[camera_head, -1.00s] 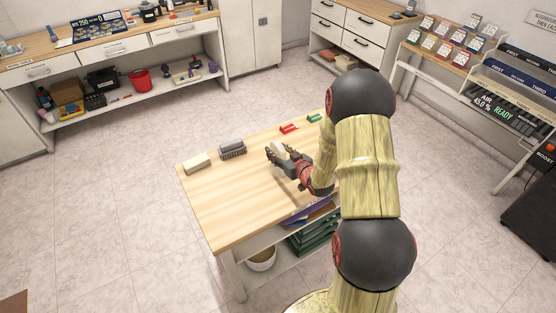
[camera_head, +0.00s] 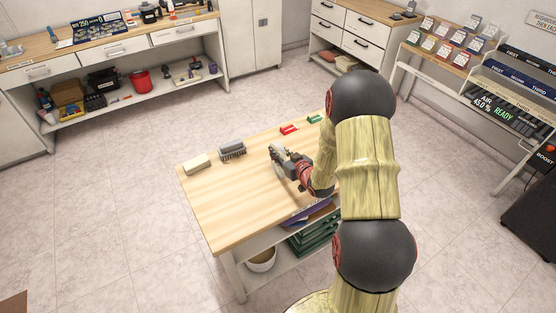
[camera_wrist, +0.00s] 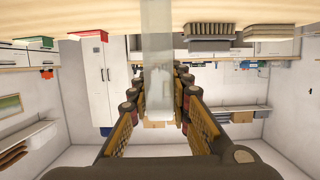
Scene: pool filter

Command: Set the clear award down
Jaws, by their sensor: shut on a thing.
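The clear award (camera_wrist: 158,75) is a pale, see-through slab. In the wrist view, which shows the room upside down, it stands between my two fingers, and its far end overlaps the wooden tabletop (camera_wrist: 90,12). I cannot tell whether it touches the wood. My gripper (camera_wrist: 158,100) is shut on the award. In the head view my gripper (camera_head: 280,159) is low over the middle of the wooden table (camera_head: 225,205), pointing left, and the award is hardly distinguishable there.
On the table stand a cream block (camera_head: 197,164), a grey ridged block (camera_head: 232,150), a red item (camera_head: 289,129) and a green item (camera_head: 314,119). The front left of the tabletop is clear. A shelf beneath holds a bucket (camera_head: 262,260) and green folded items (camera_head: 312,240).

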